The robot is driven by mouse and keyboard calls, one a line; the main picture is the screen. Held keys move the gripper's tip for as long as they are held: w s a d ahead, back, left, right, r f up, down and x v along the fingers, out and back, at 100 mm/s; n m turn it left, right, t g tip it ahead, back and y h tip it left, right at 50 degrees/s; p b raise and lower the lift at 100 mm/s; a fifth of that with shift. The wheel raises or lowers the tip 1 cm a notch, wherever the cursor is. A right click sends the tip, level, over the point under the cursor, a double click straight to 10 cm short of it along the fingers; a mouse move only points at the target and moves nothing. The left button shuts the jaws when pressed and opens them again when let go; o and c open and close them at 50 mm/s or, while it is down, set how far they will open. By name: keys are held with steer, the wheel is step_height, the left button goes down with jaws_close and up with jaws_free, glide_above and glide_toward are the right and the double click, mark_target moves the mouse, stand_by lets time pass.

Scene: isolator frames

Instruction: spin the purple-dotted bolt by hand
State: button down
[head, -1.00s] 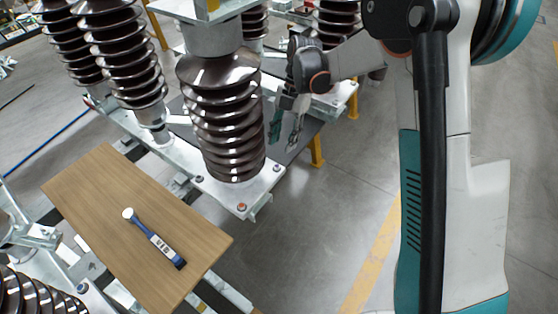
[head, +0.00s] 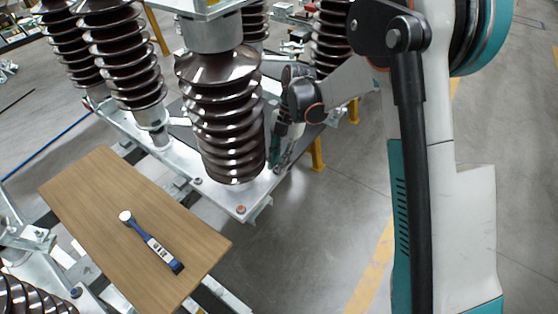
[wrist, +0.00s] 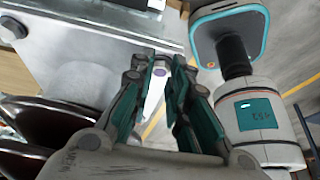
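The purple-dotted bolt (wrist: 160,72) shows in the wrist view between my fingertips, near the edge of the metal base plate (wrist: 110,40). My gripper (wrist: 159,63) is open, with one teal-padded finger on each side of the bolt and a gap between them. I cannot tell whether either finger touches it. In the head view my gripper (head: 276,164) points down at the right corner of the plate, beside the ribbed brown insulator (head: 228,120). There the fingers hide the bolt.
A red-dotted bolt (head: 240,209) and another bolt (head: 198,181) sit on the same plate. A wooden board (head: 100,200) carries a blue-handled tool (head: 150,242). More insulators (head: 125,60) stand at the left and back. Open floor lies to the right.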

stand_by(0.4)
steer(key=m, duration=0.2)
steer(key=m+t+y, duration=0.1)
steer(key=m, duration=0.3)
steer(key=shift+s+d+t+y, duration=0.15)
steer(key=shift+s+t+y, duration=0.15)
steer(key=shift+t, duration=0.1)
steer(key=m+t, duration=0.1)
steer(key=m, duration=0.3)
steer(key=m+t+b, duration=0.1)
steer(key=m, duration=0.1)
steer(key=shift+s+m+t, duration=0.25)
steer(key=shift+m+t, duration=0.05)
steer(key=shift+m, duration=0.1)
steer(key=m+t, duration=0.1)
steer(key=m, duration=0.1)
steer(key=m+t, duration=0.1)
steer(key=m, duration=0.2)
steer(key=shift+s+b, duration=0.2)
steer(key=shift+b, duration=0.15)
steer(key=m, duration=0.2)
steer(key=m+h, duration=0.1)
steer(key=m, duration=0.1)
steer(key=m+t+h, duration=0.1)
steer(key=shift+s+a+m, duration=0.1)
steer(key=shift+a+m, duration=0.2)
steer(key=shift+m, duration=0.1)
steer(key=c, duration=1.5)
jaws_free()
